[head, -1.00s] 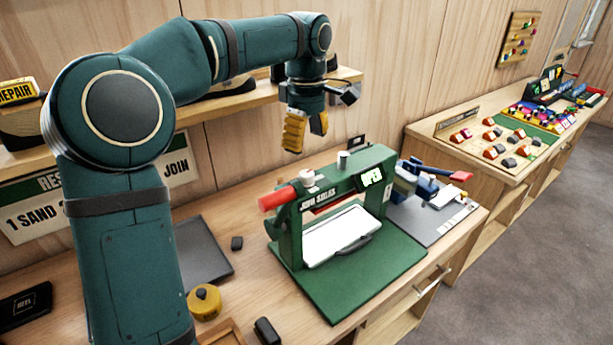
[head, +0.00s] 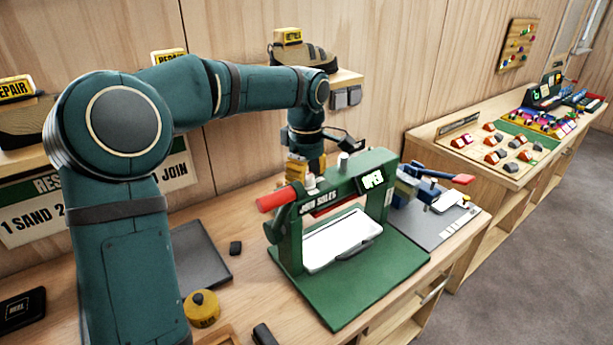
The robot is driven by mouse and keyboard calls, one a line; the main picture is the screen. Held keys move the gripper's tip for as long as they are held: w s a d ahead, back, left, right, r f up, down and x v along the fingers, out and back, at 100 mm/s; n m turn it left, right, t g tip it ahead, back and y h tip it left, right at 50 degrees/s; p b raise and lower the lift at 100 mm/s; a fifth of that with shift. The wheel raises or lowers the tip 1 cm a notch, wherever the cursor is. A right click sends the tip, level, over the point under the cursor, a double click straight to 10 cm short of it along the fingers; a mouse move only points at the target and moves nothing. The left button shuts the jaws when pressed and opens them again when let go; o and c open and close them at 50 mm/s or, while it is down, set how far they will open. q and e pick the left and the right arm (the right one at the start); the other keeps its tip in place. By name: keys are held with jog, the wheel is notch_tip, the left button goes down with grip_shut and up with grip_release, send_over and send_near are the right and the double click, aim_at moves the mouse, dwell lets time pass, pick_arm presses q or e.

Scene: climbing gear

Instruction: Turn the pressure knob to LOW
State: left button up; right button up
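The green press (head: 345,195) marked "JOIN SOLES" stands on a green base on the bench, with a small display (head: 373,180) reading "OPEN". Two pale knobs sit on its top: a left knob (head: 310,182) near the red cylinder (head: 279,197), and a right knob (head: 343,160). No LOW marking is readable. My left gripper (head: 306,170) points down at the left knob. Its yellow fingers look apart and are close to the knob; whether they touch it I cannot tell. My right gripper is out of view.
A white tray (head: 345,240) with a dark handle sits in the press. A blue clamp-like tool (head: 410,187) with a red end stands right of it. A shelf with shoes (head: 305,57) is behind my arm. A yellow round container (head: 202,308) lies in front left.

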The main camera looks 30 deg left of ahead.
pick_arm(q)
grip_shut()
